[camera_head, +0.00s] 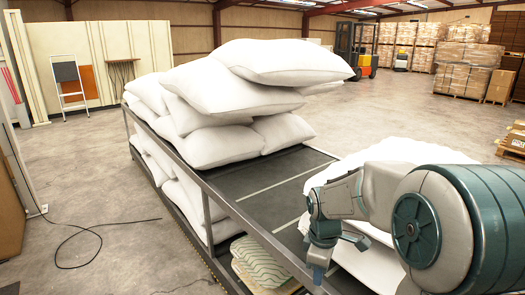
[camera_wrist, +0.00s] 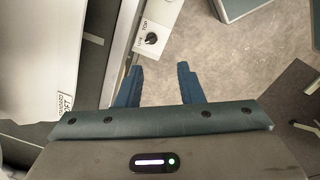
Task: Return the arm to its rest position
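My arm reaches in from the right edge of the head view, bent over the near right end of a dark rack. My gripper (camera_head: 320,262) points down beside the rack's near edge. In the wrist view, its two blue fingers (camera_wrist: 160,82) stand apart with floor visible between them, so it is open and empty. White pillows (camera_head: 225,90) are piled on the far part of the rack's top deck (camera_head: 262,190). More white pillows (camera_head: 400,150) lie behind my arm, which partly hides them.
The lower shelf holds white pillows and a striped one (camera_head: 258,262). A control box with a black knob (camera_wrist: 151,38) is close ahead of the fingers in the wrist view. A black cable (camera_head: 95,232) lies on the left floor. A forklift (camera_head: 357,50) and pallets stand far back.

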